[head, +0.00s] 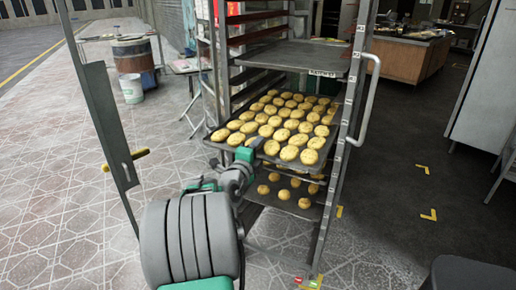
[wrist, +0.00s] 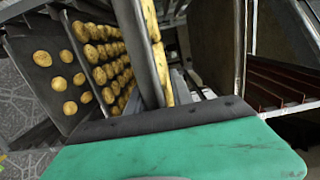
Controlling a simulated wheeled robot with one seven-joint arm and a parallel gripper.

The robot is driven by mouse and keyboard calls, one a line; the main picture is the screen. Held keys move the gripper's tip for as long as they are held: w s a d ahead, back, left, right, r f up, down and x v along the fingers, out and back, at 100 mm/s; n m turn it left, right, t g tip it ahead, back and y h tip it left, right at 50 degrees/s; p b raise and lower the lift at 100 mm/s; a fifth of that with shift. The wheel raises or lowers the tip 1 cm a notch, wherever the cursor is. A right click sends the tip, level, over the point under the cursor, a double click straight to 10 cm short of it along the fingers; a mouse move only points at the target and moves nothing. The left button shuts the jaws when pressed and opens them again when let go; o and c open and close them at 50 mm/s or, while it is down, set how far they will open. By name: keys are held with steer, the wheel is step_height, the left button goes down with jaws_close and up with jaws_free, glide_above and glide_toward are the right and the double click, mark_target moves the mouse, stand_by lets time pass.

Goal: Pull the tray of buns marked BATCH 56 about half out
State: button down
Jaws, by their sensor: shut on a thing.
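A dark tray of golden buns (head: 222,137) sits in the tall metal rack and sticks out of its front, toward me and to the left. Its buns lie in several rows. My gripper (head: 250,147) is shut on the tray's front edge, near the middle. I see no readable batch mark on this tray; my gripper covers part of its edge. In the wrist view, the green gripper body fills the bottom, and the held tray (wrist: 137,50) stands edge-on above it with a few buns along one side.
An empty-looking tray (head: 292,59) with a small, hardly legible tag sits above. A lower tray of buns (head: 312,211) sits beneath. The rack's upright (head: 345,125) and handle (head: 370,100) stand right. A grey post (head: 108,125) with a yellow handle stands left. Paved floor (head: 60,200) is open.

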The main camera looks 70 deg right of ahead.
steer(key=shift+w+a+f+b, duration=0.1)
steer(key=shift+a+f+b, duration=0.05)
steer(key=shift+a+b, duration=0.4)
steer(key=shift+a+f+b, duration=0.1)
steer(key=shift+a+b, duration=0.45)
steer(key=shift+w+a+r+b, duration=0.15)
steer(key=shift+a+b, duration=0.3)
steer(key=shift+a, duration=0.25)
steer(key=c, duration=1)
jaws_free()
steer(key=shift+r, duration=0.1)
steer(key=shift+c, duration=0.2)
steer(key=shift+a, duration=0.1)
steer(key=a, duration=0.7)
steer(key=shift+s+a+b, duration=0.2)
steer(key=shift+a+b, duration=0.1)
steer(key=shift+b, duration=0.05)
